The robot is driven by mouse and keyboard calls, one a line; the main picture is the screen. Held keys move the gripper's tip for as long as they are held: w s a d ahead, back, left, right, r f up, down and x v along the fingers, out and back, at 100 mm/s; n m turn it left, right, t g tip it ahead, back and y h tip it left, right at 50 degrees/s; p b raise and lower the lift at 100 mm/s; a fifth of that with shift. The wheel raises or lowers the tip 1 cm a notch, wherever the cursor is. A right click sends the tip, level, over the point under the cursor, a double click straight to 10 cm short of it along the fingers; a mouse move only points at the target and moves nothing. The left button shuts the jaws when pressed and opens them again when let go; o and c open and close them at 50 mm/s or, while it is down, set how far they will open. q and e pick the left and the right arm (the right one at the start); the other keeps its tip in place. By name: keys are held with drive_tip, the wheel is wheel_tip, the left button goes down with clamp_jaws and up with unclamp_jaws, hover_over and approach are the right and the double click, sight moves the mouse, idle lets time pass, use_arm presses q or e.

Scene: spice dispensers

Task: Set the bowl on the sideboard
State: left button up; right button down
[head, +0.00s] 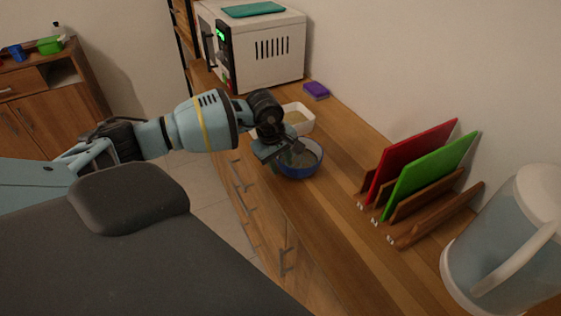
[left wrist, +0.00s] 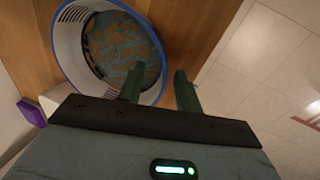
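The bowl (head: 301,173) is blue outside and stands upright on the wooden counter near its front edge. The left wrist view shows its pale inner wall (left wrist: 72,45), blue rim and patterned bottom. My left gripper (head: 286,156) is at the bowl's near-left rim. In the left wrist view its fingers (left wrist: 158,82) are apart, one over the bowl's inside and one outside the rim. Contact with the wall cannot be told. A wooden cabinet (head: 62,100) with a drawer and doors stands at the far left; it may be the sideboard. My right gripper is not in view.
On the counter (head: 330,225), a white dish (head: 301,116) stands just behind the bowl, with a purple box (head: 316,91) and a microwave (head: 265,50) farther back. A rack with red (head: 405,160) and green boards (head: 430,178) and a jug (head: 510,240) stand to the right.

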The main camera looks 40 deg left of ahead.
use_arm(q)
drive_tip(key=v, duration=1.2)
drive_tip(key=shift+r, duration=0.15)
